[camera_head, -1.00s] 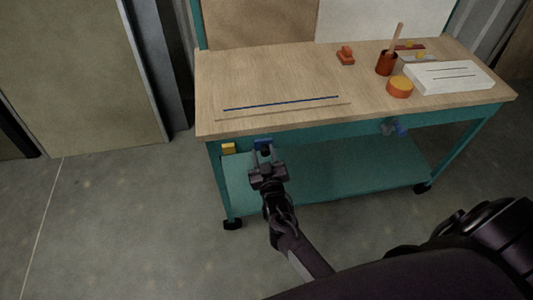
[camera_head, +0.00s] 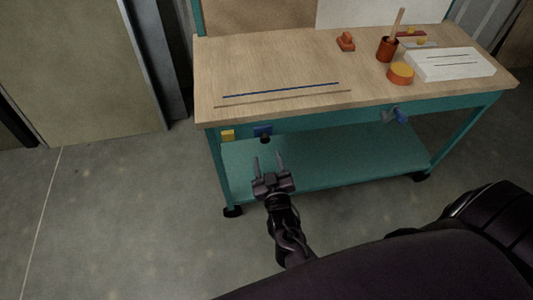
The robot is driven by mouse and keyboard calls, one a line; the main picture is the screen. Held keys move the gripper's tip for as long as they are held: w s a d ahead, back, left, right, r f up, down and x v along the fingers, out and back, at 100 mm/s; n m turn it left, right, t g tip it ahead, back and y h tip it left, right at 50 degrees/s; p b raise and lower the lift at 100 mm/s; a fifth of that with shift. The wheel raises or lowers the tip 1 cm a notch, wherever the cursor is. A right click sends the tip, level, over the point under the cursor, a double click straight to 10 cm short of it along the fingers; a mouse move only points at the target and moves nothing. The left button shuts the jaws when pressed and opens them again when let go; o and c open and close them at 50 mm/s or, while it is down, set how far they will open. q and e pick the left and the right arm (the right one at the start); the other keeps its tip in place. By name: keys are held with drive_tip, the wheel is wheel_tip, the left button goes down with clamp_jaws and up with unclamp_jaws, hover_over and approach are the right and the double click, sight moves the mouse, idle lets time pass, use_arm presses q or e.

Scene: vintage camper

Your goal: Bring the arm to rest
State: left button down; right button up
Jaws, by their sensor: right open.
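My right gripper (camera_head: 269,164) is open and empty, with its two fingers apart and pointing away from me. It shows in front of the teal workbench, over the lower shelf (camera_head: 340,160) in the picture. A blue block-like part (camera_head: 262,131) with a dark knob below it sits on the bench's front edge, just beyond the fingertips and apart from them. My left gripper is not in view.
The floor (camera_head: 120,220) at left is clear.

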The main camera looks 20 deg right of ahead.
idle(0.5)
drive_tip(key=s+a+f+n+g+y, duration=0.15)
drive_tip(key=s+f+g, duration=0.35)
drive_tip(key=f, duration=0.7)
drive_tip(key=s+a+f+n+g+y, duration=0.1)
drive_tip(key=s+a+f+g+y, duration=0.15)
drive_tip(key=s+f, duration=0.75)
drive_tip(key=s+d+f+g, duration=0.3)
drive_tip(key=s+f, duration=0.5)
drive_tip(key=s, duration=0.3)
drive_tip(key=s+d+f+g+p, duration=0.1)
drive_tip(key=s+d+f+g, duration=0.2)
drive_tip(key=s, duration=0.9)
wheel_tip(320, 180, down, 5)
drive_tip(key=g, duration=0.3)
drive_tip(key=shift+s+d, duration=0.3)
drive_tip(key=shift+d, duration=0.05)
